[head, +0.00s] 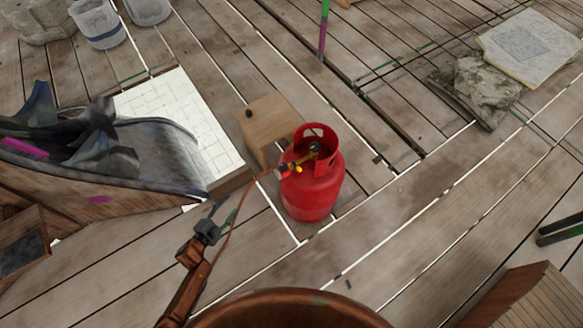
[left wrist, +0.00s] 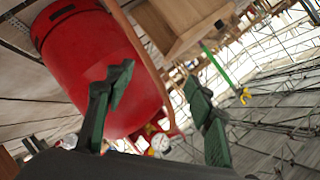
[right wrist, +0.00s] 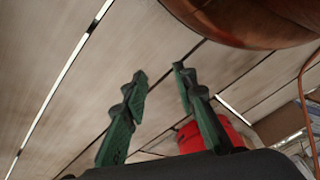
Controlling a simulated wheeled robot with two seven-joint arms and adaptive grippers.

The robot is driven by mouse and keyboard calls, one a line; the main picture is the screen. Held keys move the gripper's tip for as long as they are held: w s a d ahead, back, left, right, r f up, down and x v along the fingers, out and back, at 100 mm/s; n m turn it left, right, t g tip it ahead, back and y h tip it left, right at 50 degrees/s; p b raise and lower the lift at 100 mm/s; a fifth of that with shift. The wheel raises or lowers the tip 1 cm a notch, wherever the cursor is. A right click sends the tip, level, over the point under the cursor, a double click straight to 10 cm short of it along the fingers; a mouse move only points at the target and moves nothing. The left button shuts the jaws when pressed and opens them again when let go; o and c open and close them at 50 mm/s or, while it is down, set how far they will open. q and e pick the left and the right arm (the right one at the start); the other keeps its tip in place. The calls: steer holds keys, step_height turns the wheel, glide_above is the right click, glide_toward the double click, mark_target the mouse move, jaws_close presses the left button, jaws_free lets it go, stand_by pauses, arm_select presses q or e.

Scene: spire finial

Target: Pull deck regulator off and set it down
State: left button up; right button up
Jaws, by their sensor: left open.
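A red gas cylinder (head: 312,192) stands upright on the deck in the head view. The deck regulator (head: 297,166), with yellow and red parts, sits at its valve inside the collar opening; an orange-brown hose (head: 250,189) runs from it towards the lower left. My left gripper (head: 223,209) is open and empty, left of the cylinder and apart from it. In the left wrist view the cylinder (left wrist: 90,55) fills the upper left, and the regulator's pale gauge (left wrist: 161,143) shows low between the fingers. My right gripper (right wrist: 159,72) is open and empty, with the cylinder (right wrist: 235,136) beyond it.
A wooden box (head: 272,120) with a small black item on top stands just behind the cylinder. A white tiled panel (head: 200,120) and a dark, curved sheet-like heap (head: 150,160) lie left. Stones and a slab (head: 530,46) are far right. The deck right of the cylinder is clear.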

arm_select(q)
steer(key=w+d+r+m+h+b, duration=0.5)
steer(key=w+d+r+m+b, duration=0.1)
steer(key=d, duration=0.2)
steer(key=m+g+h+b, duration=0.2)
steer(key=m+h+b, duration=0.2)
steer(key=m, duration=0.3)
glide_toward(285, 172)
steer(key=shift+w+d+f, duration=0.2)
steer(key=shift+w+f, duration=0.6)
steer(key=shift+w, duration=0.25)
arm_select(e)
steer(key=w+a+r+t+y, duration=0.1)
steer(key=w+a+r, duration=0.2)
steer(key=w+r, duration=0.4)
steer(key=shift+a, duration=0.2)
arm_select(q)
steer(key=b+x, duration=0.1)
steer(key=x, duration=0.8)
steer(key=shift+d+f, duration=0.1)
steer(key=shift+f, duration=0.1)
arm_select(e)
steer(key=shift+w+a+f+t, duration=0.15)
steer(key=shift+w+f+t, duration=0.1)
steer(key=shift+f+t, duration=0.15)
steer(key=shift+w+a+f+t, duration=0.15)
steer(key=shift+w+f+t, duration=0.15)
steer(key=shift+f, duration=0.2)
arm_select(q)
steer(key=shift+f, duration=0.2)
